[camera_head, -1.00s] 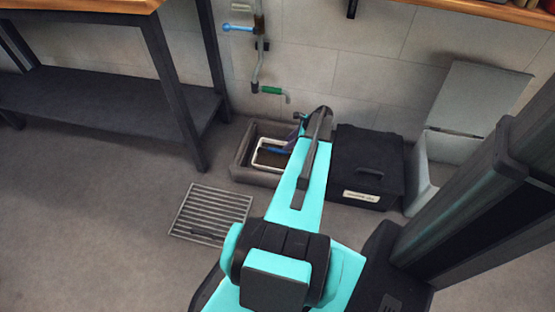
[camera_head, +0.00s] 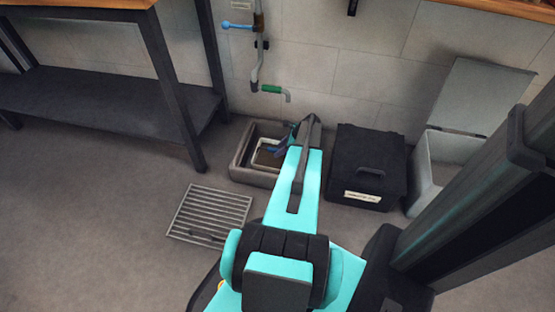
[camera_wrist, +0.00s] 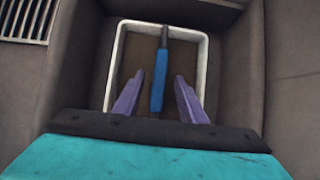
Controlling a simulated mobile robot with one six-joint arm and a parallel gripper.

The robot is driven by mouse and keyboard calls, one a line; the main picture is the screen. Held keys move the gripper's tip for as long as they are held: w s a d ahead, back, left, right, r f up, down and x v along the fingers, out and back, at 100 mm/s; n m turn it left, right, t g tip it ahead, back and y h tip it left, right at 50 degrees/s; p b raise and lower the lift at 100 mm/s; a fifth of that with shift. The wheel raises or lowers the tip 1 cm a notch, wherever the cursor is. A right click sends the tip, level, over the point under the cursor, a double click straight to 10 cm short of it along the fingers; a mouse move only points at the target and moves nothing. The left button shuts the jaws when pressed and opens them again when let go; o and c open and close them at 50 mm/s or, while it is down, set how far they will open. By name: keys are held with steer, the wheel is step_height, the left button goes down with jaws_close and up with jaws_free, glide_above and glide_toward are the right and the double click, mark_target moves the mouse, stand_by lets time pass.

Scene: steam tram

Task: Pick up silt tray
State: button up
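The silt tray (camera_wrist: 201,47) is a white-rimmed rectangular tray with brown contents and a bar across it carrying a blue handle grip (camera_wrist: 158,80). It sits inside a grey-brown floor basin (camera_head: 240,160); the tray (camera_head: 256,150) is partly hidden by my arm in the head view. My gripper (camera_wrist: 160,90) is open above the tray in the wrist view. Its two purple fingers stand on either side of the blue grip, with gaps between them and it. Whether the fingertips are level with the grip is hard to tell.
A slatted grate (camera_head: 210,213) lies on the floor in front of the basin. A black lidded box (camera_head: 366,165) stands right of it, then an open grey bin (camera_head: 440,155). A dark shelf table (camera_head: 100,100) stands left.

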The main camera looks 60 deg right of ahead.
mark_target(273, 159)
steer(key=shift+w+a+f, duration=0.1)
steer(key=shift+w+f, duration=0.15)
steer(key=shift+f, duration=0.1)
steer(key=shift+b+x, duration=1.45)
steer(key=shift+x, duration=1.15)
jaws_close()
